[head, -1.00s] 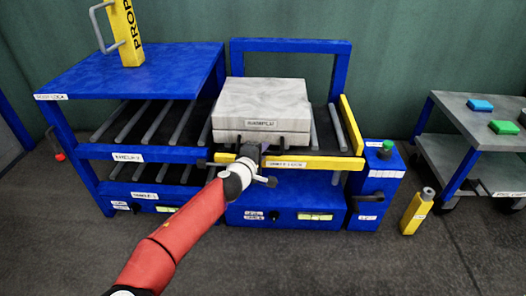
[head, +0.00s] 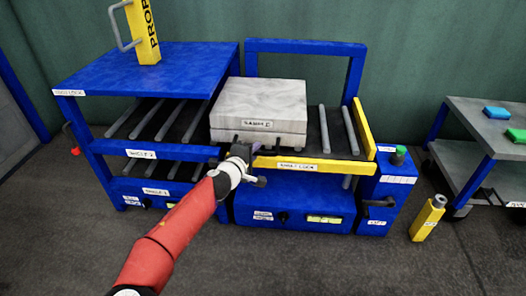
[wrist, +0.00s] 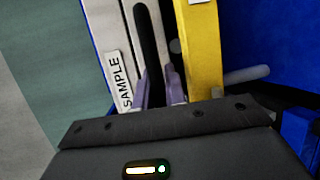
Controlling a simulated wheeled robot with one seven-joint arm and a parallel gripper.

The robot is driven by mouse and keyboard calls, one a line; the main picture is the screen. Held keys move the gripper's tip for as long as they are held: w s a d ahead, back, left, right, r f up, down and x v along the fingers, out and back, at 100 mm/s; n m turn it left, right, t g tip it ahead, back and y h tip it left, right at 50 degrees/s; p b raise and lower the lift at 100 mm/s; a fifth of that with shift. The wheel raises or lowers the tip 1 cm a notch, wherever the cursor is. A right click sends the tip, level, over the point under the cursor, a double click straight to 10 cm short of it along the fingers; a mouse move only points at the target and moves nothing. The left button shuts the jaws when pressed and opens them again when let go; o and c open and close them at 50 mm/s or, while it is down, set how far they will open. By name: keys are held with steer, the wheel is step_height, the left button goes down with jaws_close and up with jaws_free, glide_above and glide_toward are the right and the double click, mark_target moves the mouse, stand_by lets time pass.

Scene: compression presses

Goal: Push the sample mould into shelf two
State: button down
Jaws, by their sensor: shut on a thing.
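The sample mould (head: 258,130), a pale grey block labelled SAMPLE, lies flat on the roller bed right of the blue shelf unit. Its left end is at the right side of shelf two (head: 141,154), the upper roller level, overlapping it in the head view. Its label also shows in the wrist view (wrist: 118,80). My gripper (head: 243,153) is low at the mould's front, left of its middle. In the wrist view my gripper (wrist: 160,92) is shut on a dark upright bar, apparently the mould's front handle. The exact contact is partly hidden.
A yellow lock bar (head: 313,166) runs along the bed's front edge, close to my gripper. A yellow side rail (head: 363,130) closes the right end. Shelf two's visible rollers (head: 155,118) are bare. A yellow bottle-like object (head: 427,218) stands on the floor right.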

steer(key=c, duration=1.8)
jaws_free()
steer(key=shift+s+d+h, duration=0.1)
steer(key=shift+d+h, duration=0.2)
steer(key=shift+d, duration=0.2)
steer(key=shift+o, duration=0.4)
steer(key=shift+d, duration=0.2)
steer(key=v, duration=0.7)
steer(key=shift+s+a+p, duration=0.2)
steer(key=shift+s+p, duration=0.15)
steer(key=shift+p, duration=0.1)
